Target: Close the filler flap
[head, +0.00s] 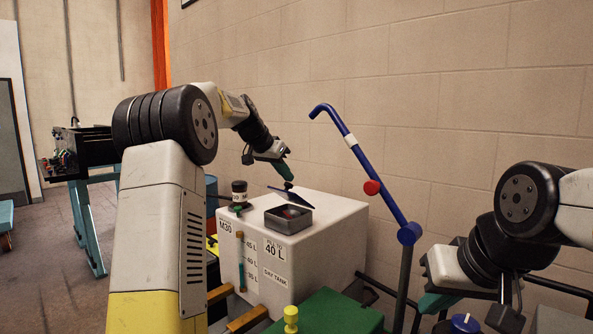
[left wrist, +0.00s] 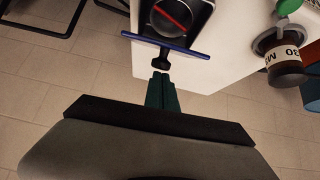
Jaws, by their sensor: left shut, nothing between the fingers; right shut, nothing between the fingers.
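The filler flap (head: 291,197) is a thin blue plate standing tilted open over the dark grey square filler box (head: 289,219) on top of the white day tank (head: 340,213). In the left wrist view the flap (left wrist: 190,48) shows nearly edge-on, with a black knob (left wrist: 161,61) on its near side. The round filler opening (left wrist: 171,17) with a red bar lies beyond it. My left gripper (head: 287,180) is shut and empty, its green fingertips (left wrist: 161,78) right by the knob; I cannot tell whether they touch. My right gripper (head: 430,303) is shut and empty, low at the right.
A blue bent lever (head: 365,165) with a red knob rises right of the tank. A green box (head: 325,312) is in front. A brick wall is behind.

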